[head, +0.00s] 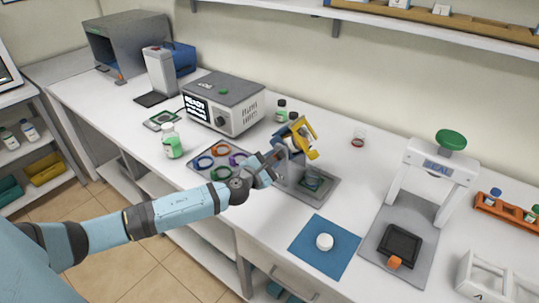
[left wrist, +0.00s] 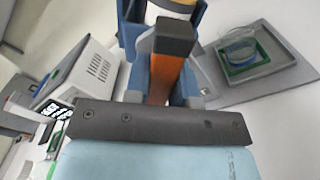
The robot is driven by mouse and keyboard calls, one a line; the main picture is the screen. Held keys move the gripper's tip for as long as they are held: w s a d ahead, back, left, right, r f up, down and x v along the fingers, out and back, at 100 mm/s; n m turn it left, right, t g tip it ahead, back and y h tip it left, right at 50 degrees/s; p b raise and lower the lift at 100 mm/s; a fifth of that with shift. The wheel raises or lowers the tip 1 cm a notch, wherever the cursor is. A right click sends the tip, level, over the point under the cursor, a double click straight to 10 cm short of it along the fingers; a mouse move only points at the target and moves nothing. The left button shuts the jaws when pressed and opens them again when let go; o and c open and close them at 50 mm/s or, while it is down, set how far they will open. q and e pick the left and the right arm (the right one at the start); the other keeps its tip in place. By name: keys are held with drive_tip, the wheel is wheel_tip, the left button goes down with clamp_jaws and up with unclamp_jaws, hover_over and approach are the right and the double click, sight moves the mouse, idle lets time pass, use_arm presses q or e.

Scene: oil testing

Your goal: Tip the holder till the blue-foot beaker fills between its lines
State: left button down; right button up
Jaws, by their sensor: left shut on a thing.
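My left gripper (head: 277,160) is shut on the holder (head: 304,142), a yellow and blue frame held above the grey tray and leaning in the head view. In the left wrist view, an orange bar with a dark end (left wrist: 168,65) sits between my fingers, with blue holder parts beyond it. The clear beaker (head: 313,178) stands on the tray, right of and below the holder. The left wrist view shows the beaker (left wrist: 240,52) with a blue band low down, inside a green square. Its lines and liquid level are too small to tell. My right gripper is out of view.
The grey tray (head: 322,193) lies under the holder. A tray of coloured rings (head: 205,158) and a grey READY box (head: 226,105) stand to the left. A blue mat (head: 318,262) with a white round piece lies in front; a white press (head: 440,160) stands right.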

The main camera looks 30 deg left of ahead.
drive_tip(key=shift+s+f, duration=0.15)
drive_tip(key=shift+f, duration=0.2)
use_arm(q)
drive_tip(key=shift+r+p, duration=0.15)
drive_tip(key=shift+p, duration=0.2)
drive_tip(key=m+p, duration=0.3)
drive_tip(key=m, duration=0.1)
drive_tip(key=shift+r+p, duration=0.1)
drive_tip(key=shift+p, duration=0.3)
drive_tip(key=shift+f+m, duration=0.2)
drive_tip(key=shift+m, duration=0.2)
drive_tip(key=shift+f, duration=0.1)
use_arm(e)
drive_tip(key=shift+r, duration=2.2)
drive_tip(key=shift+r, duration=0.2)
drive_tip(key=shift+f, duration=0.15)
